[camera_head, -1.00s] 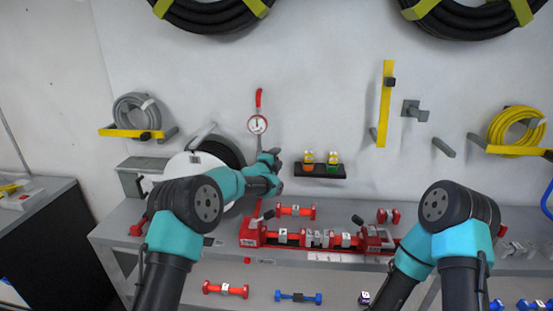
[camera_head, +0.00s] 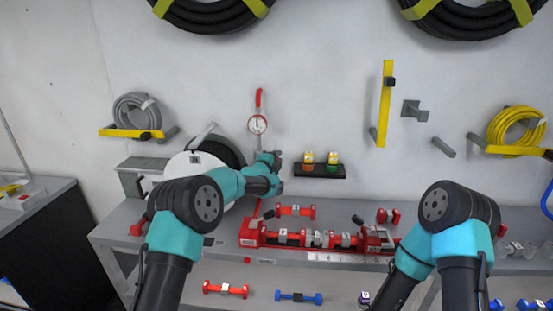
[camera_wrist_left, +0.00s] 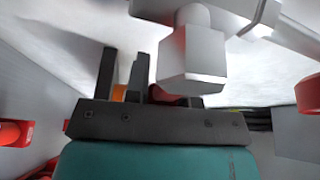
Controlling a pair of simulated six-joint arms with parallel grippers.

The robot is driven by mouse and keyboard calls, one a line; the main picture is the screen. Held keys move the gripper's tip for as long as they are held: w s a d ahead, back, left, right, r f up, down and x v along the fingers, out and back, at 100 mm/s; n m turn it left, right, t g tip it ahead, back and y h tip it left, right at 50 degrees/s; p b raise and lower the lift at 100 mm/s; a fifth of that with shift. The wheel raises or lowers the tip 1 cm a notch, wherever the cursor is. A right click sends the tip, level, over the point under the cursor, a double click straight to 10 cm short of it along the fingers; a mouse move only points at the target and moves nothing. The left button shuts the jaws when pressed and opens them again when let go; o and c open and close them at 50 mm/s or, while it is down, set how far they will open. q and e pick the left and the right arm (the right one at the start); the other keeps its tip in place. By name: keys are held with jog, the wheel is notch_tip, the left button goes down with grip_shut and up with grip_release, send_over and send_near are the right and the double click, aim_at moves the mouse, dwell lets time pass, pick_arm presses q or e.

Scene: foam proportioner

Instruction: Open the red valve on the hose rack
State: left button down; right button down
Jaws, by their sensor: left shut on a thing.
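My left gripper (camera_head: 278,164) is in front of the wall, just right of the hose reel (camera_head: 180,163) and left of the small bottle shelf. In the left wrist view, its dark fingers (camera_wrist_left: 138,76) reach up beside a grey-white block-shaped fitting (camera_wrist_left: 192,62). A small red part, apparently the red valve (camera_wrist_left: 168,97), shows low beside the fingers, partly covered by the fitting. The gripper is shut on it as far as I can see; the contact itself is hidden. In the head view the gripper hides this spot. My right arm shows, but its gripper does not.
A black shelf (camera_head: 320,171) with two small bottles is close right of the left gripper. The red proportioner (camera_head: 315,237) lies on the grey bench below. Yellow racks stick out from the wall on both sides.

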pick_arm(q)
jog(key=shift+r, duration=0.15)
jog(key=shift+a+r+n+t, duration=0.3)
jog(key=shift+r+n+t, duration=0.3)
jog(key=shift+n, duration=0.7)
jog(key=shift+a+r+n+t, duration=0.25)
jog(key=shift+r+n+t, duration=0.25)
jog(key=shift+n, duration=0.8)
jog(key=shift+a+r+n+t, duration=0.3)
jog(key=shift+r+n+t, duration=0.3)
jog(key=shift+n, duration=0.7)
jog(key=c, duration=1)
grip_release()
jog(key=shift+o, duration=0.2)
jog(key=shift+s+a, duration=0.1)
jog(key=v, duration=0.7)
jog(key=shift+s+r, duration=0.1)
